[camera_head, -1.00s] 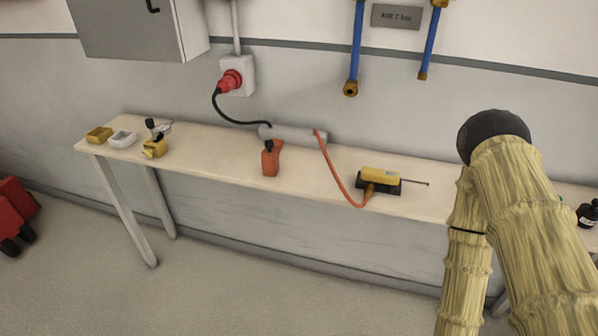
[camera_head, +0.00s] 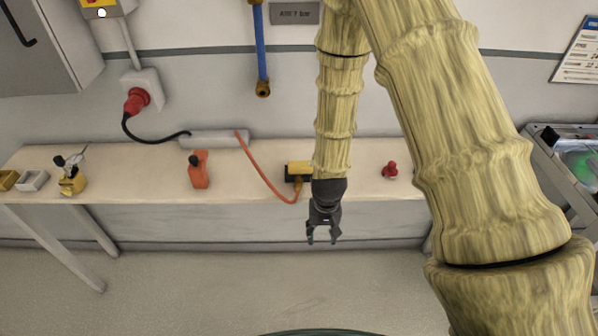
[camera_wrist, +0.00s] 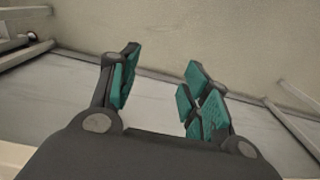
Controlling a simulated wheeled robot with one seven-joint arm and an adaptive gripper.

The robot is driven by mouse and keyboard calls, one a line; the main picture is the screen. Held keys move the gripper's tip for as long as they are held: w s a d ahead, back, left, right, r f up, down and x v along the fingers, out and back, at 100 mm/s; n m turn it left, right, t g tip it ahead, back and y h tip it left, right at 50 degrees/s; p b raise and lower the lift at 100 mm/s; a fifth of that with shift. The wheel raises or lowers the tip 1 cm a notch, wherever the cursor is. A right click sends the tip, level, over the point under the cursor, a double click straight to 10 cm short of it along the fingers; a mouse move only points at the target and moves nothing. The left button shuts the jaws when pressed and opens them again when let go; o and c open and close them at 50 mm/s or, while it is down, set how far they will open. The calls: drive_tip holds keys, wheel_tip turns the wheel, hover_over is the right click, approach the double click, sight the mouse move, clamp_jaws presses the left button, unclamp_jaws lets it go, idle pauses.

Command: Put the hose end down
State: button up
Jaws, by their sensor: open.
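My gripper (camera_head: 323,234) hangs open and empty in front of the bench's front edge, pointing down. The wrist view also shows its parted teal-padded fingers (camera_wrist: 165,88) with nothing between them. A thin orange-red hose or cord (camera_head: 262,175) lies on the bench, from the grey bar (camera_head: 214,139) to a yellow block on a black base (camera_head: 297,171), left of my gripper. I cannot tell a loose hose end there. A blue pipe (camera_head: 262,50) with a brass end hangs on the wall above.
The pale bench (camera_head: 130,185) carries an orange bottle-like object (camera_head: 199,170), a small yellow item (camera_head: 70,175), a white tray (camera_head: 33,180) and a red knob-like item (camera_head: 390,170). A grey cart (camera_head: 575,165) stands at right. The floor (camera_head: 200,280) in front is clear.

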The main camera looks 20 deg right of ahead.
drive_tip(key=m+y+p, duration=0.1)
drive_tip(key=p, duration=0.2)
approach(298, 189)
drive_tip(key=shift+w+f+p, duration=0.1)
drive_tip(key=shift+f+p, duration=0.2)
drive_tip(key=shift+f, duration=0.9)
drive_tip(key=shift+a+f+p, duration=0.1)
drive_tip(key=shift+f+p, duration=0.3)
drive_tip(key=shift+f, duration=0.45)
drive_tip(key=shift+a+f+p, duration=0.15)
drive_tip(key=shift+f+p, duration=0.2)
drive_tip(key=shift+f, duration=0.5)
drive_tip(key=shift+a+f+p, duration=0.15)
drive_tip(key=shift+f+p, duration=0.25)
drive_tip(key=shift+f, duration=1.25)
clamp_jaws()
